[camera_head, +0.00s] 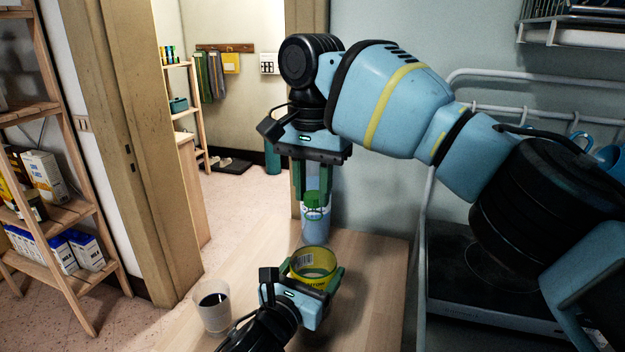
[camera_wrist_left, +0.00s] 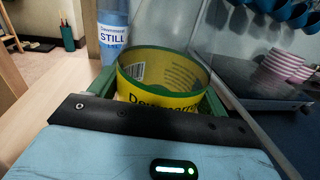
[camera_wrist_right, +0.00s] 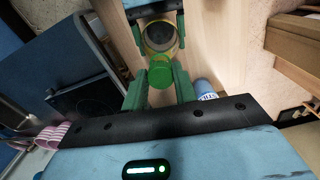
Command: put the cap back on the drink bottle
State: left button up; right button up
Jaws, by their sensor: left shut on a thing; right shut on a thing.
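The drink bottle (camera_head: 318,277), open-topped with a yellow label, stands low in the head view. My left gripper (camera_head: 316,284) is shut around it. Its open rim and label show large in the left wrist view (camera_wrist_left: 160,85). My right gripper (camera_head: 312,190) points down above and behind it in the head view, shut on a green cap (camera_head: 314,200). In the right wrist view the cap (camera_wrist_right: 160,73) sits between the fingertips, apart from the bottle's dark open mouth (camera_wrist_right: 160,36). The bottle's lower part is hidden by my left gripper.
A clear blue bottle (camera_head: 316,230) labelled STILL stands just behind the drink bottle. A cup with dark liquid (camera_head: 213,312) stands left on the wooden table (camera_head: 375,262). A dark hob (camera_head: 470,285) and rail lie right. A wooden shelf (camera_head: 70,215) with boxes stands far left.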

jog(key=shift+f, duration=0.85)
dwell(0.5)
pick_arm(q)
jog(key=c, duration=0.5)
pick_arm(e)
jog(key=m, duration=0.3)
pick_arm(q)
jog(key=shift+f, duration=0.1)
pick_arm(e)
jog(key=m, duration=0.5)
jog(key=shift+a, duration=0.1)
jog(key=m, duration=0.5)
jog(key=shift+w, duration=0.2)
jog(key=m, duration=0.6)
jog(key=shift+w+m, duration=0.1)
jog(key=shift+m, duration=0.3)
jog(key=o, duration=0.9)
jog(key=shift+o, duration=0.2)
